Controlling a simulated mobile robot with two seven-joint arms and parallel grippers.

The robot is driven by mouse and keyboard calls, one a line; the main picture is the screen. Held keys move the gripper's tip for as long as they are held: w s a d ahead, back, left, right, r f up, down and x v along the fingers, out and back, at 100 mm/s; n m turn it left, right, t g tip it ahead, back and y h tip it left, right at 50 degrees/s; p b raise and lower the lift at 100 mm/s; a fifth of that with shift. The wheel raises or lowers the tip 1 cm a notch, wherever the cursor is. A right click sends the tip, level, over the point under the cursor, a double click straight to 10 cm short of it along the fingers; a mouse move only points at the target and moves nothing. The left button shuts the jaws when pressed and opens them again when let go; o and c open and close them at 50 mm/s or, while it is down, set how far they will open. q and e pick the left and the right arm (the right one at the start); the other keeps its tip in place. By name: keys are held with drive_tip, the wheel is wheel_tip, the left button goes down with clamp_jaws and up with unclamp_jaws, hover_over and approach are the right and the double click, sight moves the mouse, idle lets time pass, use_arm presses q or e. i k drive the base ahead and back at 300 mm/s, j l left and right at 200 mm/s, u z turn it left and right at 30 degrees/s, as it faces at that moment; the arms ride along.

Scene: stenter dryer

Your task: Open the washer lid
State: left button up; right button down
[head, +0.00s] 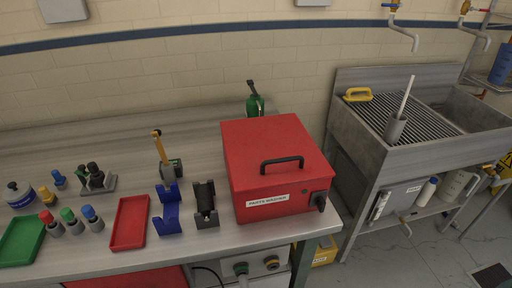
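The red parts washer (245,208) stands on the right end of the metal bench. Its red lid (262,142) lies closed on the box. A black bar handle (282,162) is fixed on the lid near its front. A white label and a dark knob are on the front face. Neither of my grippers shows in the head view.
The bench (95,148) holds a red tray (129,222), a green tray (22,241), blue and black holders and several small bottles left of the washer. A green bottle (254,105) stands behind the washer. A metal sink (345,124) is to the right, across a gap.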

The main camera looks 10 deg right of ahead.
sight(262, 153)
drive_tip(key=l+u, duration=0.3)
drive_tip(key=l, duration=0.2)
drive_tip(key=l+u, duration=0.3)
drive_tip(key=l, duration=0.25)
drive_tip(key=k+l, duration=0.1)
drive_tip(key=l, duration=0.35)
drive_tip(key=k+l+u, duration=0.1)
drive_tip(key=l, duration=0.4)
drive_tip(key=k+l, duration=0.1)
drive_tip(key=l, duration=0.35)
